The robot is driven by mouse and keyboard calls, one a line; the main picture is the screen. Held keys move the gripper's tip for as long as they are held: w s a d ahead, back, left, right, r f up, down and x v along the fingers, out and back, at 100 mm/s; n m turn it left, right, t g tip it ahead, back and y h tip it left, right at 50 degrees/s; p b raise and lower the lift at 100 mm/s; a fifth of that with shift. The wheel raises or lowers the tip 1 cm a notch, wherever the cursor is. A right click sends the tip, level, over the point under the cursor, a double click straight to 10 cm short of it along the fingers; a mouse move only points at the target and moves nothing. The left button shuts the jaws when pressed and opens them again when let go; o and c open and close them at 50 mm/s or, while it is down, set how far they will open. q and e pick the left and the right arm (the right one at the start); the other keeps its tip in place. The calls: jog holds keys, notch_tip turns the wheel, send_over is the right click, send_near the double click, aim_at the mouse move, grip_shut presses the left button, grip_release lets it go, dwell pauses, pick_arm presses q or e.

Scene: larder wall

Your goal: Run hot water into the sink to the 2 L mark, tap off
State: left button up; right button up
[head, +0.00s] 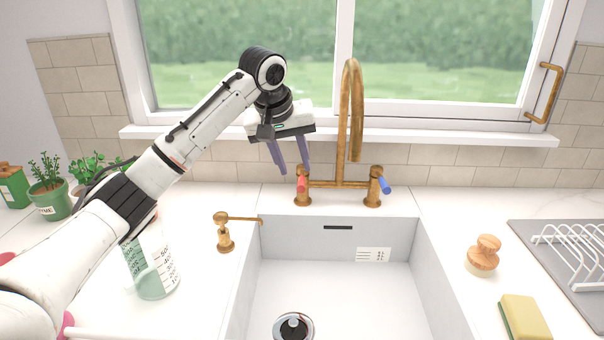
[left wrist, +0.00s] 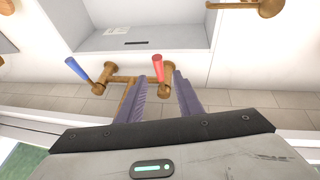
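The brass tap (head: 343,130) stands behind the white sink (head: 340,293), with its spout over the basin. Its red-levered handle (head: 302,186) is on the left and its blue-levered handle (head: 378,184) on the right. No water stream shows and the basin looks empty. A white level-mark label (head: 373,255) is on the back wall. The drain (head: 293,327) is at the bottom; I cannot tell if it is plugged. My left gripper (head: 293,172) is open just above the red handle. In the left wrist view the red lever (left wrist: 158,68) shows between the fingertips, apparently untouched. My right gripper is out of view.
A brass soap dispenser (head: 224,234) stands left of the sink, near a measuring jug (head: 155,275) with greenish contents. A brush (head: 483,256), a sponge (head: 524,318) and a dish rack (head: 572,255) are on the right. The window sill (head: 430,138) runs behind the tap.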

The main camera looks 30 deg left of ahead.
aim_at(300, 181)
pick_arm(q)
jog(key=x, duration=0.6)
jog(key=shift+w, duration=0.15)
grip_shut()
